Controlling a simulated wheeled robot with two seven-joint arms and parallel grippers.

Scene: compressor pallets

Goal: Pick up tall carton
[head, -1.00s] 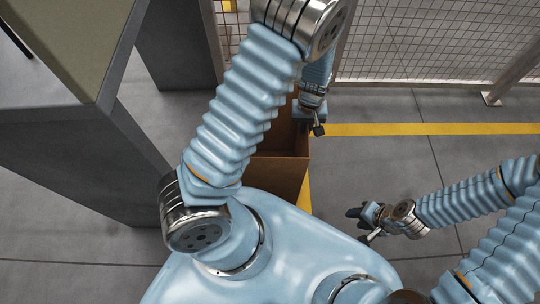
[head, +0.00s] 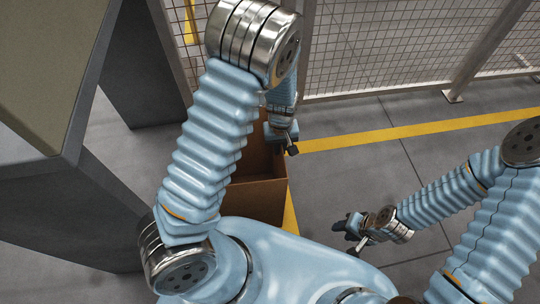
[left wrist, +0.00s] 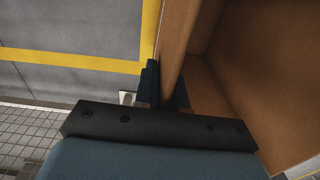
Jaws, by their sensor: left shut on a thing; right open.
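The tall carton (head: 257,200) is a brown open-topped box below my left arm in the head view, partly hidden behind that arm. It also fills the right side of the left wrist view (left wrist: 262,70), where its open inside shows. My left gripper (head: 287,143) is at the carton's upper edge. In the left wrist view its fingers (left wrist: 163,85) are shut with the carton's wall between them. My right gripper (head: 352,230) is open and empty, apart from the carton on its right. The carton's base is hidden, so I cannot tell whether it touches the floor.
A grey structure with an olive top (head: 50,70) stands at the left, close to my left arm. A wire mesh fence (head: 385,45) runs along the back. A yellow floor line (head: 410,130) crosses in front of it. Grey floor to the right is clear.

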